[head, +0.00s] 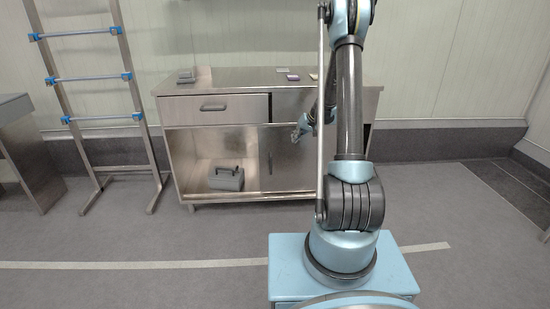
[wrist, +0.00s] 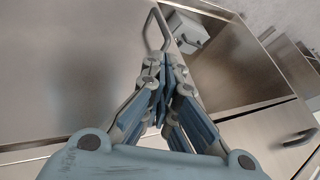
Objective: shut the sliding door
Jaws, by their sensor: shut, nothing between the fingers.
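The metal cabinet (head: 215,136) has a grey sliding door (head: 286,165) covering its lower right part; the lower left compartment stands open. The door's upright bar handle (head: 270,164) is near the door's left edge. In the wrist view the door (wrist: 70,70) fills the left side and the looped handle (wrist: 149,30) shows at its edge. My gripper (head: 296,136) is in front of the door's upper part, right of and above the handle. In the wrist view my gripper (wrist: 165,62) is shut and empty, its tips beside the handle's near end. I cannot tell whether they touch.
A grey box with a handle (head: 226,179) sits inside the open compartment. A closed drawer (head: 216,109) is above it. Small items (head: 186,77) lie on the cabinet top. A ladder (head: 92,78) leans at the left. The floor before the cabinet is clear.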

